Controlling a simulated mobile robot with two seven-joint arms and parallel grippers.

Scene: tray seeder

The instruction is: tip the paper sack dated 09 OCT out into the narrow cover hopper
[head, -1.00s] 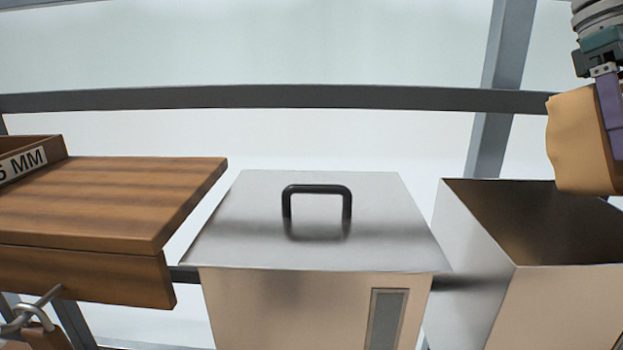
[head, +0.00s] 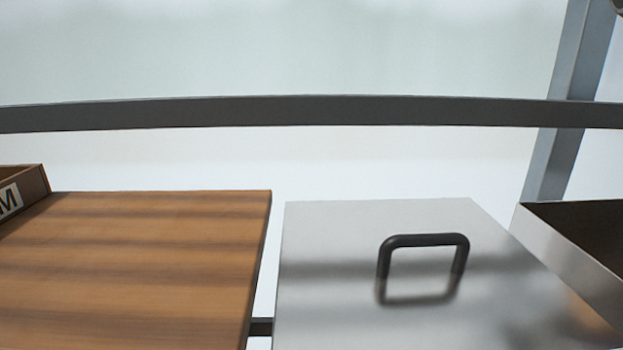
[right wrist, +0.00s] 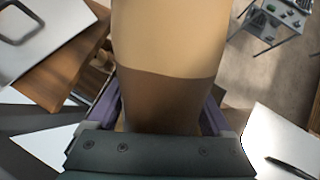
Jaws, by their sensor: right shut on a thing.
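My right gripper (right wrist: 160,108) is shut on a tan paper sack (right wrist: 170,40), which fills the upper middle of the right wrist view between the purple fingers. No date shows on the side of the sack that I see. In the head view neither the sack nor either gripper is visible. An open-topped metal hopper (head: 567,250) is cut off at the right edge of the head view; I see its near-left wall and dark inside. Left of it stands a metal hopper closed by a flat lid (head: 330,260) with a black handle (head: 425,240).
A wooden lid or board (head: 140,260) lies to the left, with a labelled wooden box edge (head: 22,190) behind it. A dark rail (head: 300,112) crosses the back. The right wrist view shows a metal cart (right wrist: 275,22) and a white surface with a black pen (right wrist: 292,167).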

